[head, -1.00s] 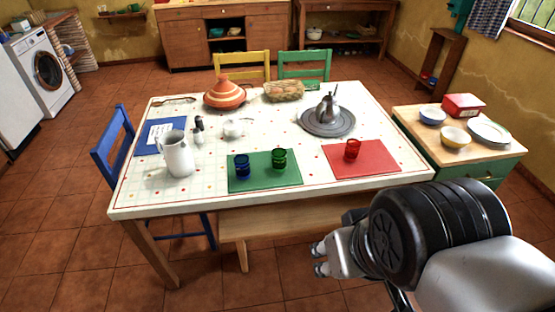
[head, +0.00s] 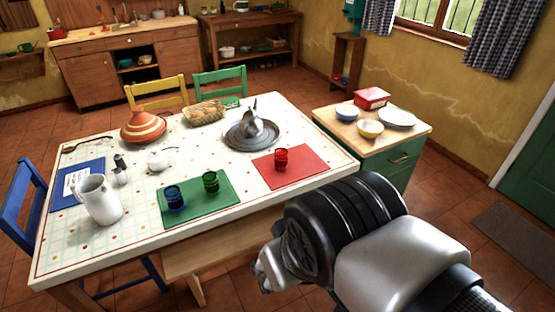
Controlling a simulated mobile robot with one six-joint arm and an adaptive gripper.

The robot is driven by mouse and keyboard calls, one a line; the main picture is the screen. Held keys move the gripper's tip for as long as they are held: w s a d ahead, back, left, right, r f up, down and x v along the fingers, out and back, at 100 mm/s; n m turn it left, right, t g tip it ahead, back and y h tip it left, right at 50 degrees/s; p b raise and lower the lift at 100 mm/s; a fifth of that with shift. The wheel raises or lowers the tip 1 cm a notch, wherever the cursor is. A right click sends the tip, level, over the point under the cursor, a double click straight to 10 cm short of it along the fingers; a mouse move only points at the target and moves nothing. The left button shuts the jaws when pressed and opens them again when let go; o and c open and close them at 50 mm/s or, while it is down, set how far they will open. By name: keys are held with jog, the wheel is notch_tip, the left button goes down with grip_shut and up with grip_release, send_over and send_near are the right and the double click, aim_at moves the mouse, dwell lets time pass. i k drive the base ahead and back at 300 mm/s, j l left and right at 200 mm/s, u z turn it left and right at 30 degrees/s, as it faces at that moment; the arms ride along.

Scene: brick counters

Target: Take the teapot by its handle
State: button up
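The silver teapot (head: 256,129) stands on a round grey metal tray (head: 240,143) towards the far right part of the table. It is small in view, and its handle is hard to make out against the body. My gripper (head: 260,279) is in front of the table's near edge, low in the view and well short of the teapot. Its fingertips look apart with nothing between them.
On the table (head: 140,237), a red glass (head: 281,158) on a red mat (head: 305,169) stands on the near side of the tray. A bread basket (head: 204,113), tagine (head: 143,127) and white jug (head: 99,199) stand further left. A bench (head: 187,262) is below. A green cabinet (head: 385,170) stands right.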

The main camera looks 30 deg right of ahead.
aim_at(251, 126)
jog(key=i+l+u, duration=0.4)
jog(key=i+l, duration=0.15)
jog(key=i+l+u, duration=0.25)
jog(key=l, duration=0.2)
jog(key=i+l+u, duration=0.2)
jog(key=l, duration=0.2)
jog(key=i+l+u, duration=0.2)
jog(key=l, duration=0.25)
jog(key=k+j, duration=0.05)
